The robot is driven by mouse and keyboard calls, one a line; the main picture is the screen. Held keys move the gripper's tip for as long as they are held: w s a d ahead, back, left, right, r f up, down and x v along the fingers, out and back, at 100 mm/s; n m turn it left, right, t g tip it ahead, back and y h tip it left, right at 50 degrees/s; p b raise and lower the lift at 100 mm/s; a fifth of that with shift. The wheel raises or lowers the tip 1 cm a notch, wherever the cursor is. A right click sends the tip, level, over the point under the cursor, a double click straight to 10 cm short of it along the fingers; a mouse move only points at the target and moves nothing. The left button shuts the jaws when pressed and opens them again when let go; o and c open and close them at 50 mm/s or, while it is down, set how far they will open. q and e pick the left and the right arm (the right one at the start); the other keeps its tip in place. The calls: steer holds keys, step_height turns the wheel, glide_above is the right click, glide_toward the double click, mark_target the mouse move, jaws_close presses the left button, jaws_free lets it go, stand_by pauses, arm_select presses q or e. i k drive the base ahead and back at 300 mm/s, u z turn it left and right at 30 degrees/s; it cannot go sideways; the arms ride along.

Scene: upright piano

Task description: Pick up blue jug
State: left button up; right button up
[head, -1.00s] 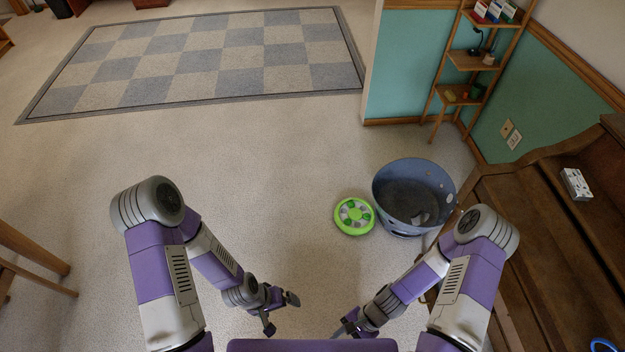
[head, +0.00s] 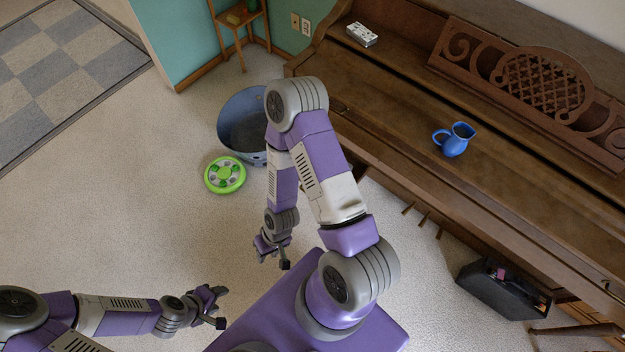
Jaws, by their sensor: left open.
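The blue jug (head: 455,139) stands upright on the closed brown lid of the upright piano (head: 400,110), right of centre in the head view. Its handle points left. My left gripper (head: 221,307) is open and empty over the floor at the lower left, far from the jug. My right gripper (head: 273,261) hangs over the floor near my body. Its fingers look apart and nothing shows between them. It is also well away from the jug, to its lower left.
A blue-grey tub (head: 229,122) and a green round toy (head: 225,175) sit on the floor left of the piano, the tub partly behind my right arm. A white box (head: 362,34) lies on the piano. A black case (head: 500,290) stands below it.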

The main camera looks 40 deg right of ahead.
mark_target(452, 146)
steer(key=k, duration=0.4)
steer(key=z, duration=1.25)
steer(key=i, duration=0.35)
steer(key=z, duration=1.05)
steer(key=k, duration=0.35)
steer(key=z, duration=1.05)
steer(key=i, duration=0.55)
steer(key=u, duration=0.6)
